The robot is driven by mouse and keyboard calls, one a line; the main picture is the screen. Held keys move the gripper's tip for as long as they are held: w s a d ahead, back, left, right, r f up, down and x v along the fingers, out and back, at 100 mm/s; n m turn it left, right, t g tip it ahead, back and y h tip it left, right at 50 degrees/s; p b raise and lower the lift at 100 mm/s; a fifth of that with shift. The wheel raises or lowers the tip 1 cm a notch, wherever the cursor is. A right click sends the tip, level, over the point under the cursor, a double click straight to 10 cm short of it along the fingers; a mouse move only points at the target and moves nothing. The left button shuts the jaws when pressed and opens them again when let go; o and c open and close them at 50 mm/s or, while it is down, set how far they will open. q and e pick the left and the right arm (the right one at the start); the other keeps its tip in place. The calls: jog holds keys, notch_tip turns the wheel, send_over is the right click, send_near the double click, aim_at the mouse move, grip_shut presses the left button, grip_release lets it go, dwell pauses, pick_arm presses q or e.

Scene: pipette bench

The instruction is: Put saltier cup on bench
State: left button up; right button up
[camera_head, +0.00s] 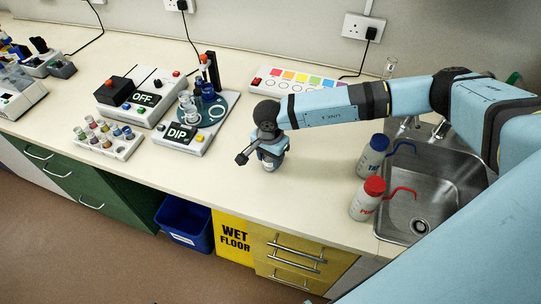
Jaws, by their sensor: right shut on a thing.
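My right gripper (257,152) reaches down over the middle of the bench (315,175), and its dark wrist hides most of its fingers. It is shut on a small clear cup (269,163) with a pale patch, which shows just below the wrist. The cup looks upright, at or close to the bench top; I cannot tell whether its base touches. Its contents and saltiness cannot be read. On the DIP station (178,136), to the left, stand a clear cup (187,103) and a dark blue vessel (208,92). My left gripper is not in view.
An OFF box (145,98) and a rack of small vials (107,142) stand left. A colour chart (297,79) lies behind my arm. Blue-capped (373,155) and red-capped (368,197) bottles stand beside the sink (441,165). Bench around the cup is clear.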

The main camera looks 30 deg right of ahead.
jog(key=shift+f, duration=0.2)
jog(key=o, duration=0.9)
jog(key=shift+r, duration=0.15)
